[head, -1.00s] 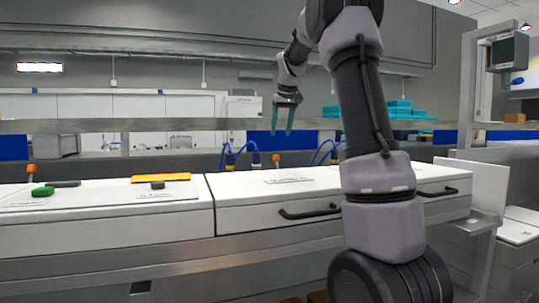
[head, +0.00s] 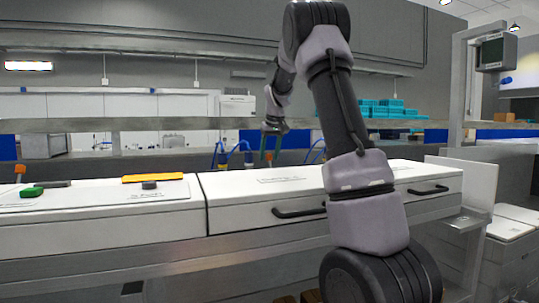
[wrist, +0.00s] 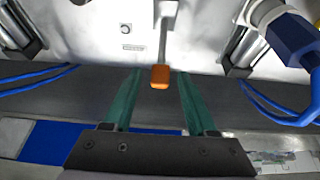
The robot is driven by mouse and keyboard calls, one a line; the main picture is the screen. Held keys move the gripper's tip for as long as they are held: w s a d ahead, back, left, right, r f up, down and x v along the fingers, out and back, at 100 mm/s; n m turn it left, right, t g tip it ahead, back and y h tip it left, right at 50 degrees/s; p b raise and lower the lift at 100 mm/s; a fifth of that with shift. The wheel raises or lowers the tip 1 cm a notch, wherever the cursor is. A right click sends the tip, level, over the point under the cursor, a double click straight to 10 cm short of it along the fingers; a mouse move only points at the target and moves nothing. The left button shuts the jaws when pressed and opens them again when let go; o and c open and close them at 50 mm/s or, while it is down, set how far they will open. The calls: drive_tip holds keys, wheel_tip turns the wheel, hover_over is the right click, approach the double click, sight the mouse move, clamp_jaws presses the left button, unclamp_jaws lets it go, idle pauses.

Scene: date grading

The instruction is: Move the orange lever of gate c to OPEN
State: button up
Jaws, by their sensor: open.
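An orange lever tip (wrist: 160,77) on a thin metal stem shows in the wrist view, in front of a pale metal plate. My gripper (wrist: 160,80) is open, with one green finger on each side of the orange tip and a visible gap on both sides. In the head view my gripper (head: 270,150) hangs with its fingers pointing down behind the white cabinet top, and the orange tip (head: 270,156) shows small between them. No gate letter or OPEN mark is readable in the wrist view.
Blue cables with a blue connector (wrist: 292,33) lie close on the right of the wrist view; more blue cables (wrist: 38,77) run at left. Another orange lever (head: 20,170) stands at far left. The white cabinet (head: 262,185) lies in front, with a dark handle.

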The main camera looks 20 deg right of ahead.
drive_tip(key=shift+c, duration=0.3)
clamp_jaws()
idle(1.1)
